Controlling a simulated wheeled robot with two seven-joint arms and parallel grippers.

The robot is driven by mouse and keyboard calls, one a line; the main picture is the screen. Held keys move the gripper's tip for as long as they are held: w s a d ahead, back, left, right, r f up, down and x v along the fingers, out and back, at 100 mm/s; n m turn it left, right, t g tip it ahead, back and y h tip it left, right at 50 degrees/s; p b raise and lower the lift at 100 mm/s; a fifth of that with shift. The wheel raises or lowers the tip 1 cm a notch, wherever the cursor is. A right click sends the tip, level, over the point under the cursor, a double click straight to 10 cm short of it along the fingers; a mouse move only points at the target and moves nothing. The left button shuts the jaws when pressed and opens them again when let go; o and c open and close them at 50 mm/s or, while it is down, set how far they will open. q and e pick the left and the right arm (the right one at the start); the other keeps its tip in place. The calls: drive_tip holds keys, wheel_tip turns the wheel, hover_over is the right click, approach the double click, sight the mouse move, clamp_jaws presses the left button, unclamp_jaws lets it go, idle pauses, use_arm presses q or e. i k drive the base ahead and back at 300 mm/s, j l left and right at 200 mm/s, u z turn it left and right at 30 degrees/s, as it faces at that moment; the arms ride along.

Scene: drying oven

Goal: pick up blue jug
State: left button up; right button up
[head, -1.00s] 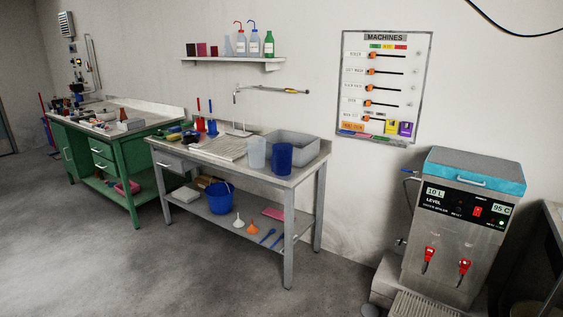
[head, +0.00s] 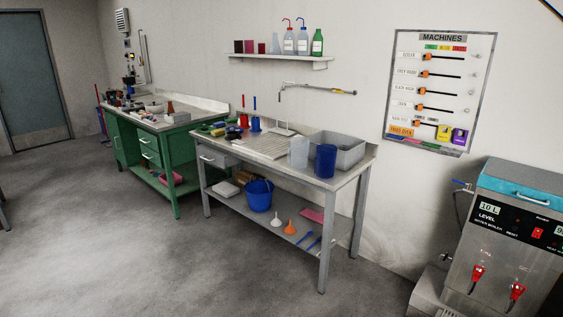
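The blue jug (head: 325,161) stands upright on the right part of the grey sink table (head: 335,182), near its front edge. A clear whitish jug (head: 299,152) stands just left of it, and a grey basin (head: 348,153) is behind it. Neither of my grippers shows in the head view. The jug is some distance away across the floor.
A blue bucket (head: 259,196), funnels and blue scoops sit on the table's lower shelf. A green workbench (head: 186,158) stands to the left. A water boiler (head: 512,235) stands at the right. The grey floor (head: 150,270) in front is clear.

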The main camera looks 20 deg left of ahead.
sight(325, 160)
drive_tip(key=i+l+u, duration=0.1)
drive_tip(key=i+u, duration=0.35)
drive_tip(key=i+l+u, duration=0.25)
drive_tip(key=i+u, duration=0.2)
drive_tip(key=i, duration=0.1)
